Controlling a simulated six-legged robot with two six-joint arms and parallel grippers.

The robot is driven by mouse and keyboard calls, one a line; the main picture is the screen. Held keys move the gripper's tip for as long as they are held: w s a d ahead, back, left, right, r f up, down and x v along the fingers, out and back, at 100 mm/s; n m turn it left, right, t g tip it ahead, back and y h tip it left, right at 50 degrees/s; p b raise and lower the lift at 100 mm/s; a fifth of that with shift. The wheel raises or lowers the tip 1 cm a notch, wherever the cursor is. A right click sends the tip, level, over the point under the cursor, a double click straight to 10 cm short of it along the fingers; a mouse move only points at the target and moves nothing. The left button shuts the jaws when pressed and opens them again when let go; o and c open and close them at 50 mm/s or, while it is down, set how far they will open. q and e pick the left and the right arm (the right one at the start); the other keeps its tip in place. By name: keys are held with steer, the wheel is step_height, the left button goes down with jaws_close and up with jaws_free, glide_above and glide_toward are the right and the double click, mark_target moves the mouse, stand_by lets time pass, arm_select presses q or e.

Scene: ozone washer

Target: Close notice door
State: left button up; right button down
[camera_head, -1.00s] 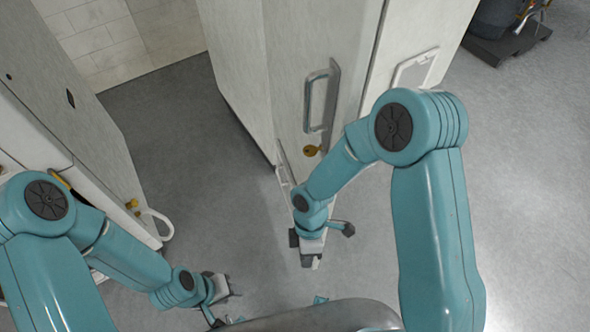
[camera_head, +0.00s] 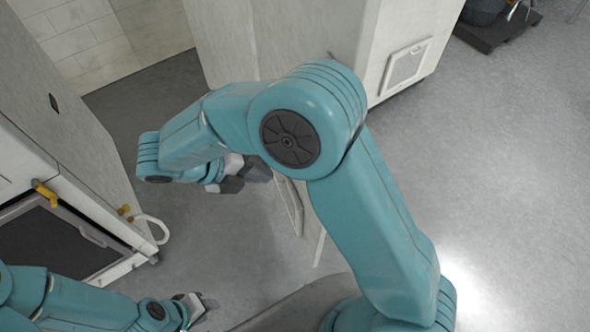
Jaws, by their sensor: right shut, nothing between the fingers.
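Two pale grey cabinet units stand in view, and I cannot tell for sure which panel is the notice door. The right cabinet (camera_head: 330,28) has its handle and yellow latch hidden behind my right arm. The left unit (camera_head: 55,110) has a white loop handle (camera_head: 152,229) at its near right corner, with a dark front opening beside it. My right gripper (camera_head: 243,176) is shut and empty, over the floor gap between the units, apart from the left unit's handle. My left gripper (camera_head: 195,306) is low at the bottom, its jaws too small to read.
A yellow latch (camera_head: 46,193) sits on the left unit's front edge. The right cabinet bears a vent panel (camera_head: 406,64). A dark platform (camera_head: 497,28) stands at the top right. Grey floor (camera_head: 510,180) is clear on the right.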

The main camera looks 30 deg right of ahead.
steer(key=d+r+p+x, duration=0.1)
steer(key=r+x, duration=0.1)
steer(key=x, duration=1)
steer(key=shift+s+d+f+p, duration=0.3)
steer(key=shift+d+p, duration=0.1)
steer(key=shift+d, duration=0.2)
steer(key=shift+d+r, duration=0.1)
steer(key=shift+d, duration=0.1)
